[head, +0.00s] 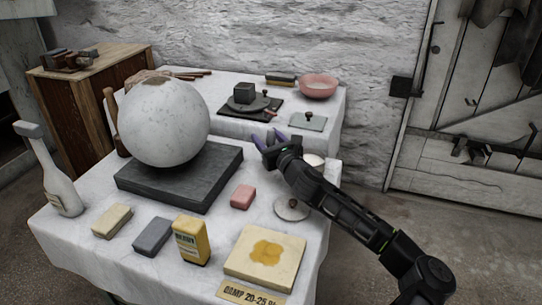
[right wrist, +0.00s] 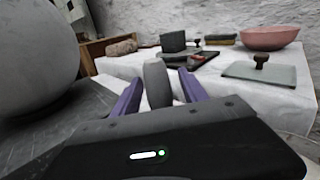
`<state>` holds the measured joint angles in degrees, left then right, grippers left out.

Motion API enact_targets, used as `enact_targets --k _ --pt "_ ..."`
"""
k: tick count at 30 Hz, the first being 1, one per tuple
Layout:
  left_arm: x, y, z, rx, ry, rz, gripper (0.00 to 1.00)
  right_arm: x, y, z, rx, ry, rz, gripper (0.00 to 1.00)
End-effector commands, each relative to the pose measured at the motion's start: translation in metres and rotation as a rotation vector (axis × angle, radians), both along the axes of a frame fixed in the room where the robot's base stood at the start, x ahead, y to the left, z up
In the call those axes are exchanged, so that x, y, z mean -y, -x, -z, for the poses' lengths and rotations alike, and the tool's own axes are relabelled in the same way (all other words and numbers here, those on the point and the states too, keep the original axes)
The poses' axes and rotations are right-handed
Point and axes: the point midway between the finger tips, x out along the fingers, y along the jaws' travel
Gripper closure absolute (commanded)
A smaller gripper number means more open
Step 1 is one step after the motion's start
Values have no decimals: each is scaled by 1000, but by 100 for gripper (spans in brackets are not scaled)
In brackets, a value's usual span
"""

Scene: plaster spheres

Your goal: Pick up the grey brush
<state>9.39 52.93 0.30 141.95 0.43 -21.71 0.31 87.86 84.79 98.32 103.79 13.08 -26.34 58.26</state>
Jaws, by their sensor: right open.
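A small brush-like block (head: 281,80) with a dark grey top and a tan lower side lies on the back table, left of the pink bowl. It also shows small at the back of the right wrist view (right wrist: 221,38). My right gripper (head: 268,139) is open above the gap between the front and back tables, well short of that block. In the right wrist view, a grey rounded upright piece (right wrist: 157,83) shows between the purple fingers. I cannot tell what it is, or whether the fingers touch it. My left gripper is not in view.
A large plaster sphere (head: 163,124) rests on a dark slab (head: 180,177) left of my gripper. The pink bowl (head: 319,86), a grey plate with a knob (head: 308,121) and a dark board (head: 229,113) stand on the back table. Several blocks lie on the front table.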

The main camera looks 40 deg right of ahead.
Motion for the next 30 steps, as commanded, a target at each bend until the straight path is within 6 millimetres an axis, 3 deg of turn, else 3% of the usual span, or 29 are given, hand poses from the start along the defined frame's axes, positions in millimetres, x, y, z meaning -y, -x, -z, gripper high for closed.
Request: enact_targets --k 11,30 --pt "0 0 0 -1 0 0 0 0 0 0 0 0 1 49" --pt "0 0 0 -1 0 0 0 0 0 0 0 0 1 100"
